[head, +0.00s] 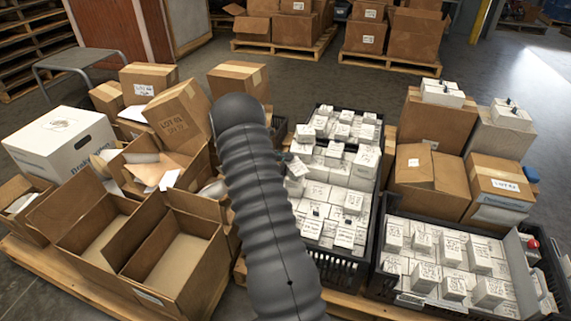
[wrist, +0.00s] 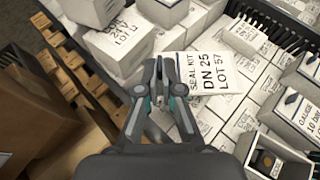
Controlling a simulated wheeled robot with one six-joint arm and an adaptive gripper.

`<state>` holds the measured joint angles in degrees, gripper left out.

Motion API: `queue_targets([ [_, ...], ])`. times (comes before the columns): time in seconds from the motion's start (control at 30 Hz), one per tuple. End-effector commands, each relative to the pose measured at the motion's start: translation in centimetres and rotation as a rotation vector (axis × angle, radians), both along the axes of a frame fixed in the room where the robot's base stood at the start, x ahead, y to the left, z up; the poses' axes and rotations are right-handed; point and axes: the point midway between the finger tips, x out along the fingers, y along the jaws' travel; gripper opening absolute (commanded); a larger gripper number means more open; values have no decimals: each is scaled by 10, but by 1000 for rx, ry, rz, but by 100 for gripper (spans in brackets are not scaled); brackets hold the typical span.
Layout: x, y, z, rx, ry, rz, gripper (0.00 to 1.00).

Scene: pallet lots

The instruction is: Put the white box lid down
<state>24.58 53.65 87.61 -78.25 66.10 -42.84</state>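The white box lid (wrist: 212,72) shows in the wrist view as a flat white piece printed "SEAL KIT DN 25 LOT 57". My gripper (wrist: 166,65) has its fingertips close together at the lid's left edge and appears shut on it. The lid is above or against the white boxes in the black crate; the exact gap cannot be told. In the head view a tilted white piece (head: 297,167) shows just right of my arm, over the crate's left side. My arm hides most of the gripper there.
The black crate (head: 335,262) holds several small white boxes. A second crate (head: 425,304) of white boxes stands at the front right. Open cardboard boxes (head: 165,262) fill the left pallet. Stacked cartons (head: 436,122) stand on the right. Concrete floor (head: 350,85) is clear behind.

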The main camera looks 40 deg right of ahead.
Motion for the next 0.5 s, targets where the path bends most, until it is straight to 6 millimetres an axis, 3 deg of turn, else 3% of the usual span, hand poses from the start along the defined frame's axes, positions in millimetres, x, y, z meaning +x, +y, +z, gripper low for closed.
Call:
queue_targets([
  [0.2,0,0,-30,0,3,0,0],
  [0.5,0,0,-34,0,1,0,0],
])
